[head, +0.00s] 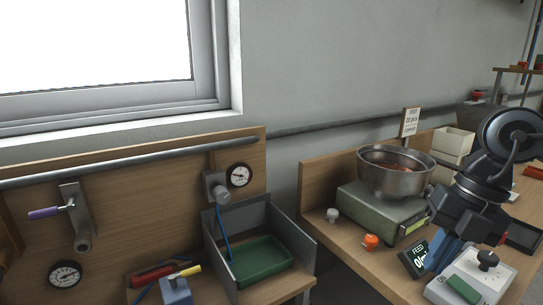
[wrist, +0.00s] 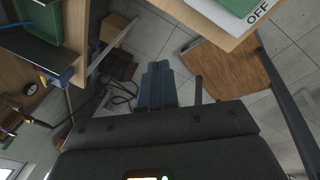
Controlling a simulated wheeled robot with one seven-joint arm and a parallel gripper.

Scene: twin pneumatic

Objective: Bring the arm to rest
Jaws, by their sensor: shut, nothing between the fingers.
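My gripper (head: 432,262) is at the right of the head view, at the end of my dark arm, with its blue fingers pointing down. It appears in front of the right bench, between the black "FEED" sign (head: 415,259) and a light switch box (head: 470,284). Whether it touches either cannot be told. In the wrist view the blue fingers (wrist: 158,84) are together with nothing between them, over the tiled floor.
The right bench holds a green scale (head: 372,214) bearing a metal bowl (head: 393,182), plus an orange knob (head: 370,241). A green tray (head: 262,262) stands on the left bench. In the wrist view an "OFF" panel (wrist: 237,8) is near the top, and a wooden surface (wrist: 225,66) lies below it.

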